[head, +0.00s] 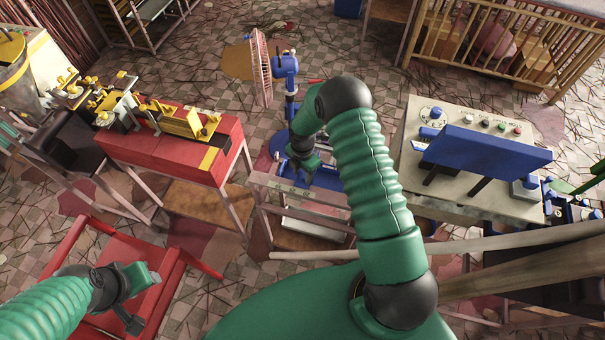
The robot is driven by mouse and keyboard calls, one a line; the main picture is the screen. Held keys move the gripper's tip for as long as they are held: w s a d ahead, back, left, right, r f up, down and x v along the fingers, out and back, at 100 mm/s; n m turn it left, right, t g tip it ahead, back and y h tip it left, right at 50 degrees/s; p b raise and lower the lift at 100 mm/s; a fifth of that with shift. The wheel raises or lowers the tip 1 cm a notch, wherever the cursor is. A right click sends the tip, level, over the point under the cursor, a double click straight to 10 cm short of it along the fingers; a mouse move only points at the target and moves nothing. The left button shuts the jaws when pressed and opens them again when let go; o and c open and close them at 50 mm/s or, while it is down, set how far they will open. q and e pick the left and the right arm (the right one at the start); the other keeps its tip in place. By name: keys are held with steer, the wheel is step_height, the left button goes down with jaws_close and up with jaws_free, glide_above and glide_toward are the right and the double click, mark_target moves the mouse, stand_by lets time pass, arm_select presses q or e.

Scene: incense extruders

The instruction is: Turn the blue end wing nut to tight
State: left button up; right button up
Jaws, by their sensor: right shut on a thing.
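My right arm reaches forward over a low bench to a blue-topped extruder frame (325,178). My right gripper (303,168) points down at its left part and is shut on a small blue part there, which appears to be the blue end wing nut. The nut is mostly hidden by the gripper, so its angle cannot be told. My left gripper (143,300) is at the lower left, its fingers apart and empty, above a red chair-like frame (80,240).
A blue fan with a red cage (261,68) stands just behind the bench. A red bench with yellow extruder parts (170,155) is at the left. A control desk with a blue panel (485,155) is at the right. A wooden crib-like rack (480,45) stands at the back right.

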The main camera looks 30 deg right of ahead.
steer(key=m+b, duration=0.1)
steer(key=m, duration=0.2)
steer(key=shift+f+m+b, duration=0.1)
steer(key=shift+m+b, duration=0.2)
steer(key=shift+b, duration=0.05)
steer(key=m+b, duration=0.1)
steer(key=m, duration=0.3)
steer(key=shift+w+m+b, duration=0.1)
steer(key=shift+m+b, duration=0.2)
steer(key=shift+b, duration=0.05)
steer(key=m+b, duration=0.1)
steer(key=m, duration=0.2)
steer(key=shift+m, duration=0.3)
steer(key=m+b, duration=0.1)
steer(key=m, duration=0.3)
steer(key=m+b, duration=0.1)
steer(key=m, duration=0.6)
steer(key=shift+m, duration=0.3)
steer(key=m, duration=0.3)
steer(key=shift+m, duration=1.8)
